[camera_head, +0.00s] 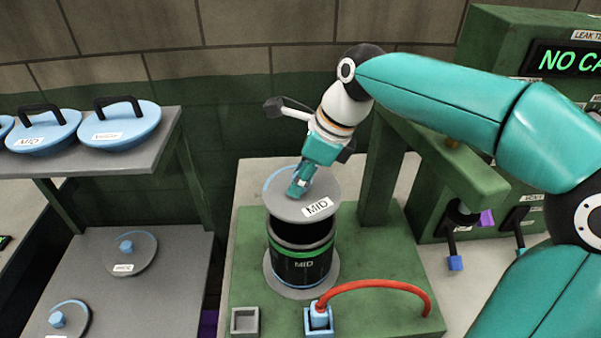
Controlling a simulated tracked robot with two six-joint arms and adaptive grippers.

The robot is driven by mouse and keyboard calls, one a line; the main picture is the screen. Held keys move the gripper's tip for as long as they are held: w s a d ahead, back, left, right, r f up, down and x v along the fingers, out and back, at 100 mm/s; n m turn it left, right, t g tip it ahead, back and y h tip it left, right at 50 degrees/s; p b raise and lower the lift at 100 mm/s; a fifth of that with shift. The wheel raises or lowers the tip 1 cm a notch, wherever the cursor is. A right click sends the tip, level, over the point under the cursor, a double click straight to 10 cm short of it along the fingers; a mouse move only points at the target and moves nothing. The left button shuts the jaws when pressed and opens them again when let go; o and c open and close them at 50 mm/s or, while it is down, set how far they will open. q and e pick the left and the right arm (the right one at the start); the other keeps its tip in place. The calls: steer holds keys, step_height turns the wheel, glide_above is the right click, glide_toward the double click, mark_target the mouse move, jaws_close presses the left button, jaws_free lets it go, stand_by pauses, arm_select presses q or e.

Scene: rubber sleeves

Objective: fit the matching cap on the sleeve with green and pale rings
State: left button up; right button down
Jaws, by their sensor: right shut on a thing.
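The black sleeve (302,265) stands upright on a grey round flange at the middle of the green base plate. It has a green ring, a thinner pale ring and a "MID" label. Its dark open mouth shows below the cap's near edge. My right gripper (300,184) is shut on a grey disc-shaped cap (332,190) with a "MID" label and a blue arc on its top. The cap is over the sleeve, apart from it at the near side; the far side is hidden. The gripper's fingertips partly hide the cap's handle. My left gripper is not in view.
Blue lids with black handles (119,129) stand on the upper left shelf; grey discs with blue knobs (136,255) lie below. A red hose (375,284) arches from a blue socket at the front. A green frame (440,165) and a leak-test box (508,45) stand right.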

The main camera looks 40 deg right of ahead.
mark_target(301, 203)
steer(key=shift+s+f, duration=0.1)
steer(key=shift+f, duration=0.75)
step_height(301, 203, down, 3)
steer(key=b, duration=0.3)
steer(key=shift+f+b, duration=0.1)
steer(key=shift+b, duration=0.2)
steer(key=shift+f+b, duration=0.55)
steer(key=shift+f, duration=0.35)
steer(key=c, duration=0.7)
jaws_free()
steer(key=v, duration=1.1)
steer(key=shift+d+r, duration=0.1)
steer(key=shift+r, duration=0.1)
steer(key=shift+s+r, duration=0.15)
steer(key=shift+r, duration=0.05)
